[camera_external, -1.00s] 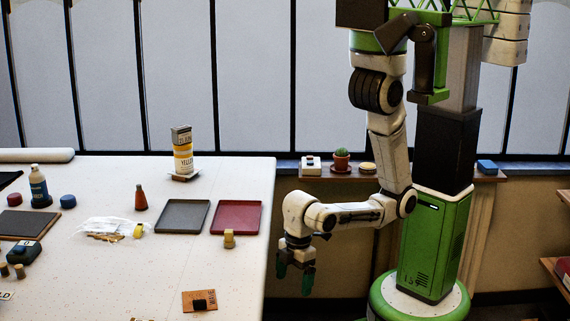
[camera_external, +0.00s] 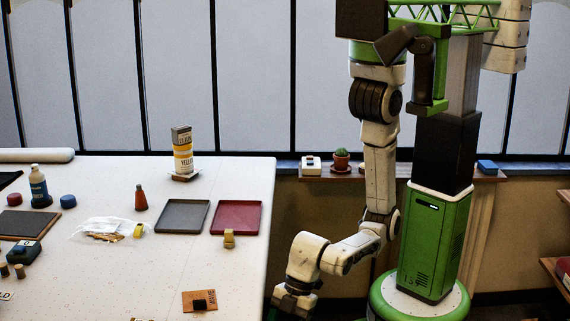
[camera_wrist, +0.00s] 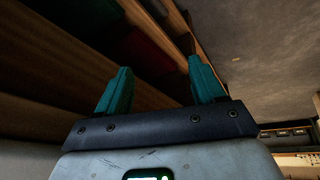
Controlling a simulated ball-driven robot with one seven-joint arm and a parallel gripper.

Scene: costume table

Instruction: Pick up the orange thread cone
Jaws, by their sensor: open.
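The orange thread cone (camera_external: 141,199) stands upright on the white table (camera_external: 120,275) in the external view, left of the grey tray. My gripper (camera_external: 290,302) is low beside the table's right edge, well to the right of the cone and partly cut off by the picture's bottom. In the wrist view my gripper (camera_wrist: 161,88) shows two teal fingers spread apart with nothing between them. The cone does not show in the wrist view.
A grey tray (camera_external: 182,229) and a red tray (camera_external: 258,218) lie right of the cone. The wrist view shows dark shelf boards (camera_wrist: 110,70) close by.

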